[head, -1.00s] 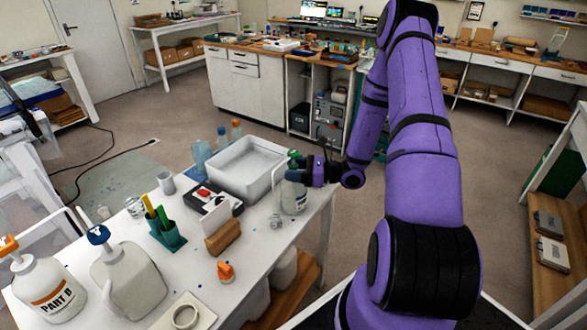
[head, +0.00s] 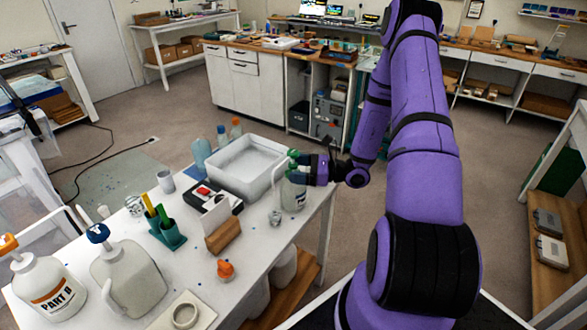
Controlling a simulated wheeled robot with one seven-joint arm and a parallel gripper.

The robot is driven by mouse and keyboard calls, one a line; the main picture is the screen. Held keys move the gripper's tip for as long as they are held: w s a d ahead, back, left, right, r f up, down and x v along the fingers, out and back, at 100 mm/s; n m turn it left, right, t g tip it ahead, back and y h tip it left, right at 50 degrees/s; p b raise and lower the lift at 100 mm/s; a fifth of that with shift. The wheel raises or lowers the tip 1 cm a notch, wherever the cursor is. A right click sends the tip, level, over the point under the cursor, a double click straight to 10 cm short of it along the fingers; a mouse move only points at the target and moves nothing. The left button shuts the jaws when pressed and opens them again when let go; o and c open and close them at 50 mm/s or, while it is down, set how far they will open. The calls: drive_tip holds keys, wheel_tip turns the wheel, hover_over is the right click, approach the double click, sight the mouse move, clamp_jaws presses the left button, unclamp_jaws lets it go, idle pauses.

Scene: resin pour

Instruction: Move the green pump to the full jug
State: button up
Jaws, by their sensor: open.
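The green pump (head: 293,156) sits at the top of a translucent jug (head: 294,194) near the right edge of the white table. My gripper (head: 303,166) is open and level with the pump head, reaching in from the right. Its fingers are small and partly hidden, so I cannot tell whether they touch the pump. Two larger jugs stand at the front left. One is a white jug labelled PART B (head: 48,289) with an orange pump; the other is a pale jug (head: 128,277) with a blue top. I cannot tell the fill levels.
A white tub (head: 228,184) stands just left of the pump's jug. A black and white device (head: 213,199), a wooden block with a white card (head: 222,236), a teal pen holder (head: 168,234) and an orange-topped item (head: 225,269) occupy the table's middle.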

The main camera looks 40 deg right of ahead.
drive_tip(key=v, duration=0.9)
drive_tip(key=shift+s+d+r, duration=0.15)
drive_tip(key=shift+r, duration=2.35)
drive_tip(key=s+a+r+n+g+h, duration=0.2)
drive_tip(key=s+a+r+n+g, duration=0.1)
drive_tip(key=a+r+n+g, duration=0.4)
drive_tip(key=s+a+r+n+g+h, duration=0.1)
drive_tip(key=s+a+r+n+g, duration=0.1)
drive_tip(key=a+r+n+g, duration=0.5)
drive_tip(key=s+a+r+n+t+h, duration=0.3)
drive_tip(key=s+r+n+h, duration=0.2)
drive_tip(key=s+r+n, duration=0.1)
drive_tip(key=s+a+r+n+t+h, duration=0.4)
drive_tip(key=s+r, duration=0.4)
drive_tip(key=r, duration=0.2)
drive_tip(key=n+h, duration=0.1)
drive_tip(key=n, duration=0.1)
drive_tip(key=shift+r+n, duration=0.3)
